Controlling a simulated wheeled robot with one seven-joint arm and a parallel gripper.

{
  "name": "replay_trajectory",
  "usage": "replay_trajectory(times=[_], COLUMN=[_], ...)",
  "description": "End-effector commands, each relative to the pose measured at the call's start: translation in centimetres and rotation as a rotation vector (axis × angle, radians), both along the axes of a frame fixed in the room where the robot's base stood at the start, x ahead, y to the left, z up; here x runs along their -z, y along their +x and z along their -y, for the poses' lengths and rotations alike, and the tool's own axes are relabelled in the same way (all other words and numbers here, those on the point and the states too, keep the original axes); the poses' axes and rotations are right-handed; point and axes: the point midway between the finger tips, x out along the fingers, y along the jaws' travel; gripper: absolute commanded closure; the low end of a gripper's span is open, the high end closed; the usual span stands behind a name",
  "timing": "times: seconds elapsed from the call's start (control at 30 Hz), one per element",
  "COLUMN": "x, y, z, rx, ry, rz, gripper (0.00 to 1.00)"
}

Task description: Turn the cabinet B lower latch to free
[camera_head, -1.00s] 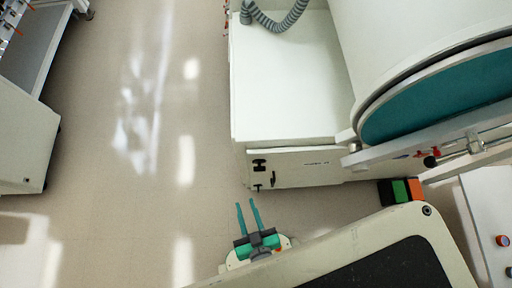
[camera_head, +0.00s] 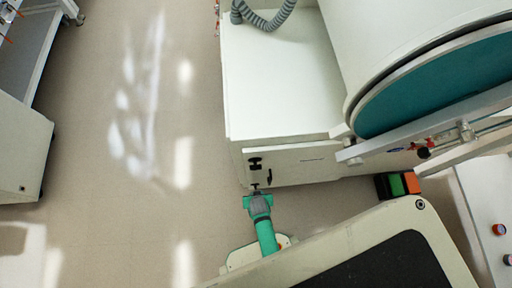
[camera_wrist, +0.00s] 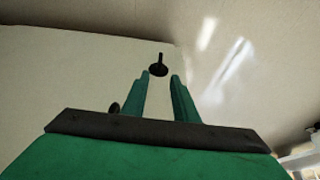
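The cabinet's pale front (camera_head: 305,164) carries black fittings at its left end in the head view. The lower latch (camera_head: 255,186) is a small dark piece below a larger black fitting (camera_head: 254,163). My gripper (camera_head: 258,200) is right in front of it, its fingers mostly hidden by its own body. In the wrist view my gripper (camera_wrist: 160,78) is open, its two teal fingers apart and empty. A black latch with a round base and short stem (camera_wrist: 158,66), seemingly the lower one, stands just beyond the fingertips, between their lines. Contact does not show. Any label is too small to read.
A dark knob or handle (camera_wrist: 113,107) sits left of the left finger in the wrist view. A dark handle (camera_head: 269,176) is right of the latches. A green, orange and black block (camera_head: 397,185) lies to the right. The floor to the left (camera_head: 120,220) is clear.

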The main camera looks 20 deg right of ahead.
Motion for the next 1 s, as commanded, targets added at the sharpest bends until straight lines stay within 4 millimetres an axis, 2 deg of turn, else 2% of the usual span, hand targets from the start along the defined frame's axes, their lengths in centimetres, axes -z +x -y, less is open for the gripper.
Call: replay_trajectory(times=[0.63, 1.0], x=[7.3, 9.5], y=[3.0, 3.9], z=[0.8, 1.1], rx=[0.000, -0.001], ry=[0.001, -0.001], rz=[0.000, 0.002], gripper=[0.73, 0.73])
